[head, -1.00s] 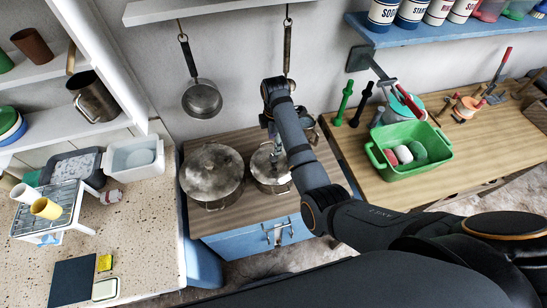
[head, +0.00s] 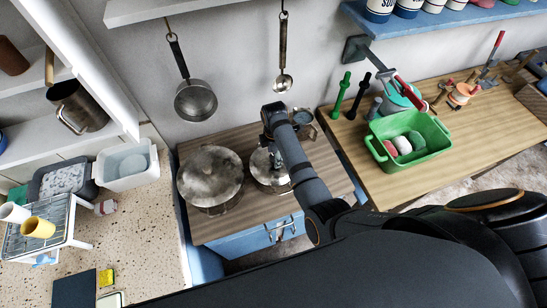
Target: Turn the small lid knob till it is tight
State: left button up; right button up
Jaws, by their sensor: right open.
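A small metal pot with a lid (head: 260,167) stands on the wooden top, right of a larger lidded pot (head: 210,172). My right arm reaches in from the lower right over the small pot. My right gripper (head: 277,160) points down at the small pot's lid and is open. The gripper and forearm cover the right part of that lid, and its small knob is hidden or too small to make out. I cannot tell whether the fingers touch the knob. My left gripper is not in view.
A round metal item (head: 303,118) stands behind my right wrist. A pan (head: 195,100) and a ladle (head: 283,70) hang on the wall behind. A green basin (head: 408,160) stands on the right counter. A speckled counter (head: 145,220) lies left, with a drying rack (head: 40,230).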

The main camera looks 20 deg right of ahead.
jog(key=n, duration=0.8)
jog(key=shift+c, duration=0.4)
